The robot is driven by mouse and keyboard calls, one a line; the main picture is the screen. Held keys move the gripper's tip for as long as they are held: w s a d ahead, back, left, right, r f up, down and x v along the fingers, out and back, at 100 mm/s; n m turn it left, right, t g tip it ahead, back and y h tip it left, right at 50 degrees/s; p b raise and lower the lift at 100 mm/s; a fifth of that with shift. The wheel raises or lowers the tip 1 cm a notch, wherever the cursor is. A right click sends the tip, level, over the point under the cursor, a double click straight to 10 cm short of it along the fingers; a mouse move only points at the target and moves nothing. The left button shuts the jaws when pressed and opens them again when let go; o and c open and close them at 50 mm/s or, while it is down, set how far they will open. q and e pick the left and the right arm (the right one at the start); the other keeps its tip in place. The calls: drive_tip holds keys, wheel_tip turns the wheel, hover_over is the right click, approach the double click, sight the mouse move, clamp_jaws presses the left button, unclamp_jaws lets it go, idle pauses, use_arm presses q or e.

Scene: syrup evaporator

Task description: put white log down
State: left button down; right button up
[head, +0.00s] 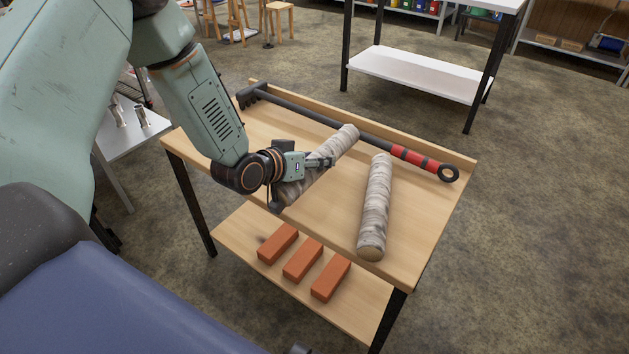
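A white birch log (334,152) lies slantwise at the middle of the wooden table (425,235). My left gripper (322,163) reaches across its middle and appears shut on it. The gripper and wrist cover part of the log. Whether the log touches the tabletop or is just above it is hard to tell. A second pale birch log (375,205) lies on the table to the right, apart from the first. My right gripper is not in view.
A dark rake-like tool (330,122) with a red grip lies along the table's raised back edge. Several orange bricks (303,259) sit on the lower shelf. A white table (415,75) stands behind. Bare tabletop shows at the right, beyond the second log.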

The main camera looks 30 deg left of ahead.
use_arm(q)
drive_tip(key=shift+f+b, duration=0.9)
drive_tip(key=shift+f, duration=1.35)
drive_tip(key=shift+r, duration=0.1)
drive_tip(key=c, duration=0.6)
unclamp_jaws()
drive_tip(key=shift+f, duration=0.2)
drive_tip(key=shift+r, duration=0.15)
